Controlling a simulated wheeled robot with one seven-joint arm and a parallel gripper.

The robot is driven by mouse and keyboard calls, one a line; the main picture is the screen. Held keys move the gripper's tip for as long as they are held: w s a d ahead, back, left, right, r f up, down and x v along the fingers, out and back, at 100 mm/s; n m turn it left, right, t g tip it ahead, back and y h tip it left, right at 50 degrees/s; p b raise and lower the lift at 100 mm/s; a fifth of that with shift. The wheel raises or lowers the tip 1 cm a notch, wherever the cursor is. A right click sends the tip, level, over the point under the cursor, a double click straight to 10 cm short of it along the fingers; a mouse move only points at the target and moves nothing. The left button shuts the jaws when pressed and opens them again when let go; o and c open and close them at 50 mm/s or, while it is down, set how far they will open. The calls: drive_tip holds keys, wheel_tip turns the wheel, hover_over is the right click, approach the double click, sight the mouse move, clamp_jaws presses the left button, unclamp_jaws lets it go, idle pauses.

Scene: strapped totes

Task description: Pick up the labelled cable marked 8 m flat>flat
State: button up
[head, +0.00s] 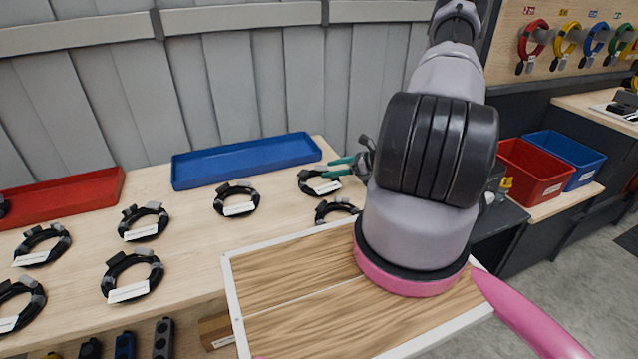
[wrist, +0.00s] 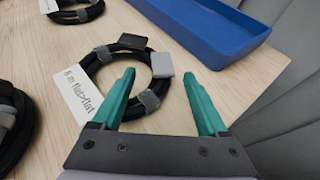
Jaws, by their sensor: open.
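A black coiled cable with a white label reading "8 m flat>flat" lies on the wooden bench; its coil (wrist: 149,101) is in the middle of the wrist view. In the head view this appears to be the coil (head: 303,184) just in front of the blue tray's right end. My gripper (wrist: 157,74) has two teal fingers spread apart with nothing held. In the wrist view the fingers frame the near right part of the coil, with a grey piece of it between the tips. In the head view my gripper (head: 328,168) is at the coil's right; its exact height is unclear.
Another coil (head: 335,208) lies close in front, and one (head: 237,198) to the left; several more labelled coils lie further left. A blue tray (head: 245,160) and a red tray (head: 62,198) stand along the back. A white-edged wooden tray (head: 228,283) is in front.

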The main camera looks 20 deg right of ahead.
drive_tip(key=shift+x, duration=0.9)
clamp_jaws()
drive_tip(key=shift+d, duration=0.1)
